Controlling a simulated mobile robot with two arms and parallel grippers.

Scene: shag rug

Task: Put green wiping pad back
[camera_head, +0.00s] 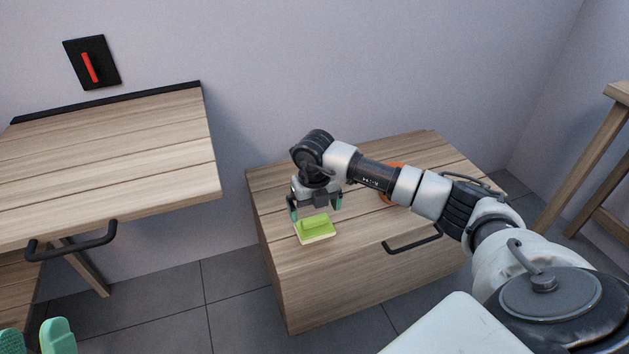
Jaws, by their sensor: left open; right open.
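The green wiping pad (318,229) lies on the wooden top of a low cabinet (290,280), near its left front edge. It has a bright green upper side and a paler lower edge. My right gripper (316,210) is just above and behind the pad, pointing down, with its teal fingertips spread apart. It looks empty; I cannot tell whether the fingers touch the pad. My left gripper (36,340) shows only its teal fingertips at the bottom left corner. They are apart with nothing seen between them.
An orange-red round thing (392,196) lies on the cabinet, partly hidden behind my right arm. A wooden folding table (120,150) with a dark handle stands at left. A black wall plate (92,62) with a red lever is above it. A wooden stool (590,150) stands at right.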

